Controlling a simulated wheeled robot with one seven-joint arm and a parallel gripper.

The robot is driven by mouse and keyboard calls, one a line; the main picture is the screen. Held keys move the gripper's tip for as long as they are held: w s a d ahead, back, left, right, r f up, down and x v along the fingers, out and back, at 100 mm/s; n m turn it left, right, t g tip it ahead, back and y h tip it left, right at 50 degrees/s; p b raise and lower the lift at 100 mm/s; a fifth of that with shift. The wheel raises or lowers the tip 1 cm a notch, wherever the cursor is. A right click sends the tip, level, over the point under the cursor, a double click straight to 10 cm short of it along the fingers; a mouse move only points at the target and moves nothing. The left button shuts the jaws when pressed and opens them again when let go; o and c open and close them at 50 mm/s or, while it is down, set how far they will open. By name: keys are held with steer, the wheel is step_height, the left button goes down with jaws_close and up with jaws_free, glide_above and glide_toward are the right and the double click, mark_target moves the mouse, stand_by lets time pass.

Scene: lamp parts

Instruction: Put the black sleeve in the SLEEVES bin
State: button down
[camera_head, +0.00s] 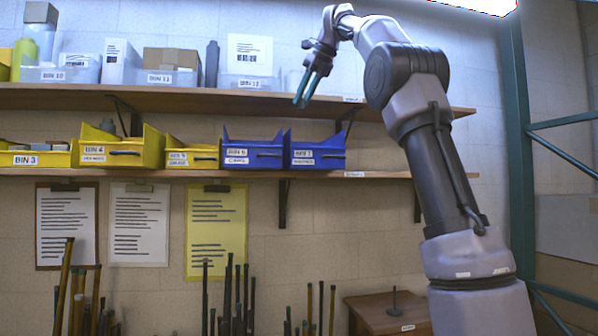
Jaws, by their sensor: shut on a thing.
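My gripper (306,100) is raised in front of the shelves, teal fingers pointing down. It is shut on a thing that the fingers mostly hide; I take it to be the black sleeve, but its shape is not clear. Below the fingertips, on the lower shelf, stand two blue bins, BIN 6 (253,150) and the one right of it (318,152). Left of them are yellow bins: a small one (192,155), BIN 4 (120,150) and BIN 3 (40,155). The second labels are too small to read surely, so I cannot tell which is SLEEVES.
The upper shelf (190,97) holds BIN 10, BIN 11 and BIN 12 with boxes and bottles. The lower shelf (390,175) is clear right of the blue bins. Clipboards hang below it. Upright rods and a small wooden table (380,308) stand lower down. A green frame (517,150) is at right.

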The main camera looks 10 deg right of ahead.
mark_target(310, 153)
steer(key=shift+w+f, duration=0.15)
steer(key=shift+f, duration=0.15)
steer(key=f, duration=1.7)
steer(key=shift+s+f, duration=0.1)
steer(key=shift+s, duration=0.2)
steer(key=shift+f, duration=0.1)
steer(key=c, duration=0.7)
jaws_free()
steer(key=shift+o, duration=0.2)
